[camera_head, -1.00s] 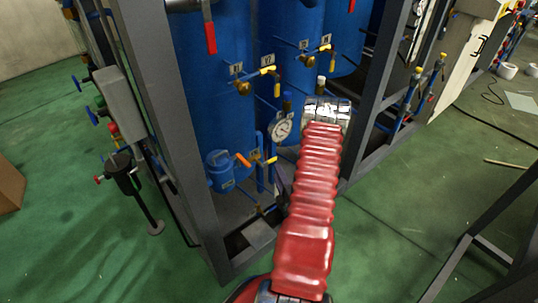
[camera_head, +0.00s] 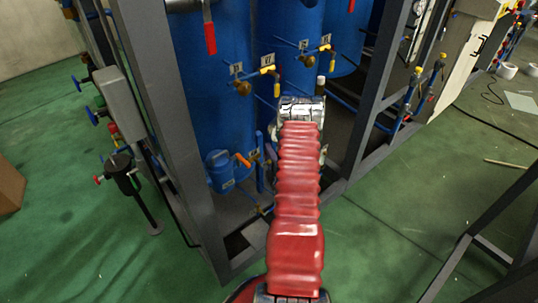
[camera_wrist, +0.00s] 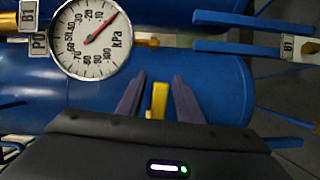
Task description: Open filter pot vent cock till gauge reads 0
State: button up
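In the wrist view the round white kPa gauge (camera_wrist: 72,50) has its red needle pointing to the upper right of the tilted dial; I cannot read the exact value. A yellow cock handle (camera_wrist: 158,100) lies between the two fingers of my gripper (camera_wrist: 157,92). The fingers are open, with a gap on each side of the handle. Which cock this is I cannot tell for certain. In the head view my gripper (camera_head: 299,110) is in front of the blue vessels, and my red-sleeved arm hides the gauge and this cock.
A small blue pot (camera_head: 219,172) with an orange handle (camera_head: 242,160) stands left of my arm. Yellow-handled valves (camera_head: 267,70) sit above on the blue vessels. Grey frame posts (camera_head: 167,130) stand on both sides. Blue bars (camera_wrist: 240,20) cross the wrist view at right.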

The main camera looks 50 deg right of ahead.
jog(key=shift+c, duration=0.4)
grip_shut()
